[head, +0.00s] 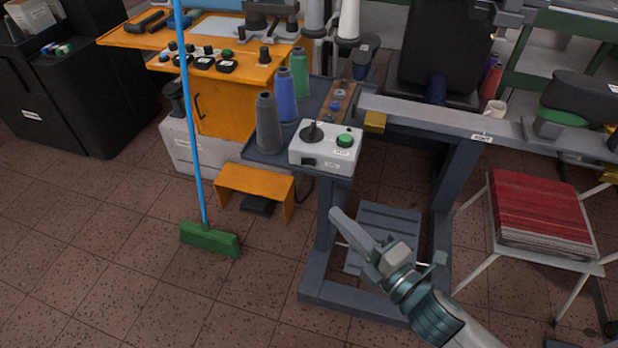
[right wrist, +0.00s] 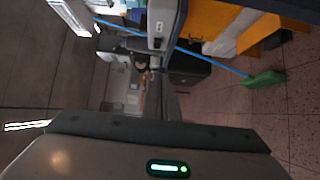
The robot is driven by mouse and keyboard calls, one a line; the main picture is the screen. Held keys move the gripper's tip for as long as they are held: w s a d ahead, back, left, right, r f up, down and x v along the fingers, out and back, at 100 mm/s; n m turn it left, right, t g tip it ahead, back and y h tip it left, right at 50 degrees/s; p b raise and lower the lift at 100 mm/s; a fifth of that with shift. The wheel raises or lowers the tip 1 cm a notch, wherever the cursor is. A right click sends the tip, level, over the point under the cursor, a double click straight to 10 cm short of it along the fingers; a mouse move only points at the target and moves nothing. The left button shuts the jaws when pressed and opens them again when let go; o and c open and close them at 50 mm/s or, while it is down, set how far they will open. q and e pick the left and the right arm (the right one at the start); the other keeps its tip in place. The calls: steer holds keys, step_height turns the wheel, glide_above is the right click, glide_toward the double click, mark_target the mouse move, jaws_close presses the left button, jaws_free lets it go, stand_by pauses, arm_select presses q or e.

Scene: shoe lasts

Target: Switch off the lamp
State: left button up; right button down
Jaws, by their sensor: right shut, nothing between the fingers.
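No lamp can be made out for sure in either view. A white control box (head: 325,150) stands on the front corner of a grey workbench. It carries a black knob (head: 312,132), a green button (head: 344,141) and a small black switch (head: 308,162) on its front. My right gripper (head: 340,219) is shut and empty, below and in front of the box, clear of it. My left gripper is not in view.
Thread cones in grey (head: 267,124), blue (head: 285,95) and green (head: 300,74) stand left of the box. A green broom (head: 209,240) stands at left. A stool with red cloths (head: 540,207) stands at right. Bright light strips (right wrist: 27,125) show in the right wrist view.

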steer(key=shift+s+a+r, duration=0.15)
steer(key=shift+s+r, duration=0.1)
steer(key=shift+r, duration=0.15)
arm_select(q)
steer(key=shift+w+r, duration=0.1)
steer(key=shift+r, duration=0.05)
arm_select(e)
steer(key=shift+w+a, duration=0.1)
steer(key=shift+w, duration=0.05)
